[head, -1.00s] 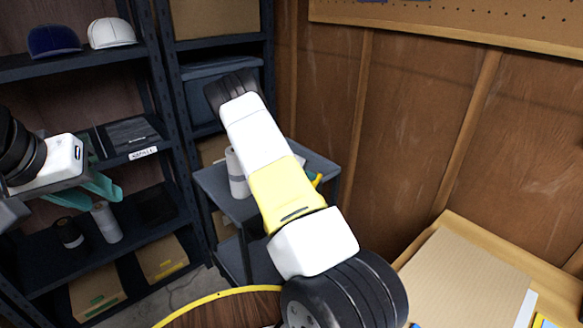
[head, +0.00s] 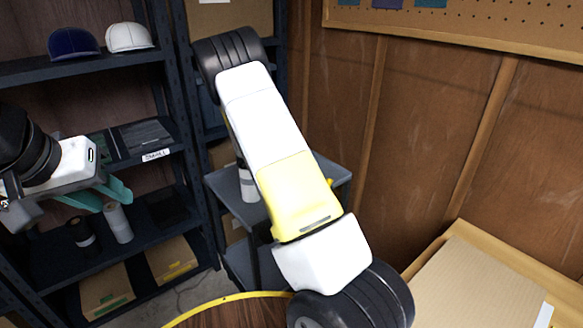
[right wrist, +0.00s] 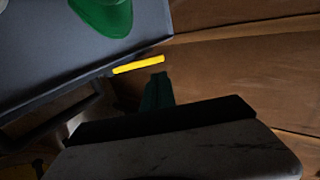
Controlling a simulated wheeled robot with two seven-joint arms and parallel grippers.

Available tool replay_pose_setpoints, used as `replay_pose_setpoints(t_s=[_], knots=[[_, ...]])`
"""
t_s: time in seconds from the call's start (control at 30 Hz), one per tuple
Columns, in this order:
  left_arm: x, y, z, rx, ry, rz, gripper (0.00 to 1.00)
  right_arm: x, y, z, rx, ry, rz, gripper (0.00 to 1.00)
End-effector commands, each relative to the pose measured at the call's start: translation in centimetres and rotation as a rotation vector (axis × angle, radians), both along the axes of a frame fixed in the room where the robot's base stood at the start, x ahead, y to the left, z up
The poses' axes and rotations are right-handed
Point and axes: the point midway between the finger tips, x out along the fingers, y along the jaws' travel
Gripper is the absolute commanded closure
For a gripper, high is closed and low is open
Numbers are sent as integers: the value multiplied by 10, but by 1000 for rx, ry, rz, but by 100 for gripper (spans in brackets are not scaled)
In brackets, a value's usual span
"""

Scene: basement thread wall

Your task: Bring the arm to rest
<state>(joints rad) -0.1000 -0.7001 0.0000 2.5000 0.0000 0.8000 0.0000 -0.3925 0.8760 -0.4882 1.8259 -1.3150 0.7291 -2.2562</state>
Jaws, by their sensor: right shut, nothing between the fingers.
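My right arm (head: 280,165), white and yellow with black joints, rises across the middle of the head view. Its gripper is hidden there. In the right wrist view the dark green fingertips of my right gripper (right wrist: 157,92) are shut with nothing between them. They show against the brown wooden wall, beside the grey cart edge.
A grey cart (head: 222,183) stands behind my right arm, with a white roll (head: 248,184) on it. A green object (right wrist: 103,12) and a yellow bar (right wrist: 138,64) are near my right gripper. Dark shelves (head: 110,62) hold caps, rolls and boxes. A cardboard-topped bench (head: 480,285) is at lower right.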

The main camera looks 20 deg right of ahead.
Motion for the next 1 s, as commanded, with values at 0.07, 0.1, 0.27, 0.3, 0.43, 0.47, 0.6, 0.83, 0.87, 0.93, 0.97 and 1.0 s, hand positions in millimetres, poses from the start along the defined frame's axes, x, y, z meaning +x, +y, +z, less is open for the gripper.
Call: replay_pose_setpoints(t_s=[0.07,0.1,0.27,0.3,0.43,0.47,0.6,0.83,0.87,0.93,0.97,1.0], knots=[[0,0,0,0,0,0,64,-1,3,3,0,0,0,100],[0,0,0,0,0,0,64,-2,4,3,1,0,0,100],[0,0,0,0,0,0,64,-2,4,4,1,1,-1,100],[0,0,0,0,0,0,64,-2,4,4,1,1,-1,100],[0,0,0,0,0,0,64,-2,4,3,1,0,0,100],[0,0,0,0,0,0,64,-2,4,3,1,0,0,100],[0,0,0,0,0,0,64,-4,4,7,19,-22,-24,100],[0,0,0,0,0,0,64,-44,10,51,285,-339,-393,100],[0,0,0,0,0,0,64,-52,13,59,336,-398,-468,100],[0,0,0,0,0,0,64,-72,20,78,452,-534,-653,100],[0,0,0,0,0,0,64,-80,23,86,500,-589,-732,100],[0,0,0,0,0,0,64,-91,28,96,562,-660,-838,100]])
